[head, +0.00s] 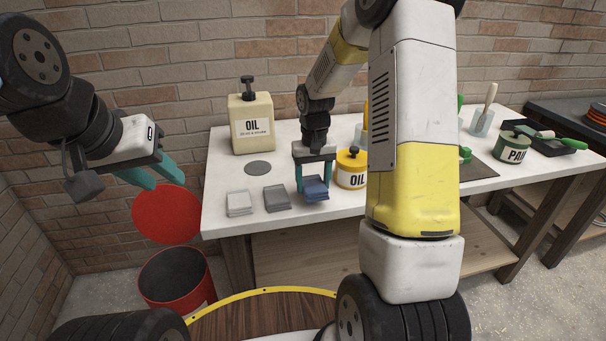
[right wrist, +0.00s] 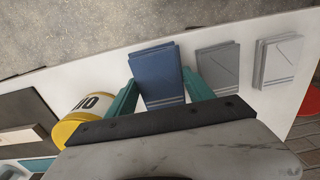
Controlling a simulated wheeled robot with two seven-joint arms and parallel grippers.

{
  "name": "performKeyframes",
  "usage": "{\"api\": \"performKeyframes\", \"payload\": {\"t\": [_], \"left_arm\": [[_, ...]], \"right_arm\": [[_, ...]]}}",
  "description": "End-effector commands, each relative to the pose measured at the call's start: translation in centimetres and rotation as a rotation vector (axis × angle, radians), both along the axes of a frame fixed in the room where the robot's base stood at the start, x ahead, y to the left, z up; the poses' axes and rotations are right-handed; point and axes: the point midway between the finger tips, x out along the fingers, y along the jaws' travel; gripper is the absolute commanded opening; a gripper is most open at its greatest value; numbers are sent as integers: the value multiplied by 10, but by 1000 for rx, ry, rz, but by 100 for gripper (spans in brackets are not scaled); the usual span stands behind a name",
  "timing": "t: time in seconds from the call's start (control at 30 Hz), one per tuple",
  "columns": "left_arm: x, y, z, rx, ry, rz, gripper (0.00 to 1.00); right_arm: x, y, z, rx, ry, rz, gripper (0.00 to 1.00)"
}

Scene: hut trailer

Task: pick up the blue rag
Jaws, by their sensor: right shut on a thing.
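The blue rag (head: 315,189) is a folded stack at the front edge of the white table, rightmost of three folded rags. In the right wrist view the blue rag (right wrist: 158,75) sits between the two teal fingers. My right gripper (head: 314,182) points down over it and is shut on it, a finger on each side. Whether the rag touches the table is hard to tell. My right gripper also shows in the right wrist view (right wrist: 160,97). My left gripper (head: 157,180) is open and empty at the left, above the red bin and away from the table.
A dark grey rag (head: 277,198) and a light grey rag (head: 240,204) lie left of the blue one. A yellow oil can (head: 351,170) stands close on its right. A beige oil jug (head: 251,124) stands behind. A red bin (head: 176,280) is on the floor at left.

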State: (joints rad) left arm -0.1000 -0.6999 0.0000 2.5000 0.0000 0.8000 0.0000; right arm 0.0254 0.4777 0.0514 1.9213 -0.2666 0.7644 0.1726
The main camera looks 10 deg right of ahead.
Motion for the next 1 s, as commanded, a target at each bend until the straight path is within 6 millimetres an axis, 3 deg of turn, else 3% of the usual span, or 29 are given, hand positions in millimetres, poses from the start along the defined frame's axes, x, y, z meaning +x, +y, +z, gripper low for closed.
{"api": "performKeyframes", "payload": {"t": [0.3, 0.5, 0.7, 1.0], "left_arm": [[0, 0, 0, 0, 0, 0, 36], [0, 0, 0, 0, 0, 0, 36], [0, 0, 0, 0, 0, 0, 36], [0, 0, 0, 0, 0, 0, 36]], "right_arm": [[-85, 14, 9, -1, -1, 2, 22], [-124, 21, 12, -1, -1, 2, 22], [-142, 24, 13, 0, -1, 1, 22], [-145, 24, 13, 0, 0, 0, 22]]}}
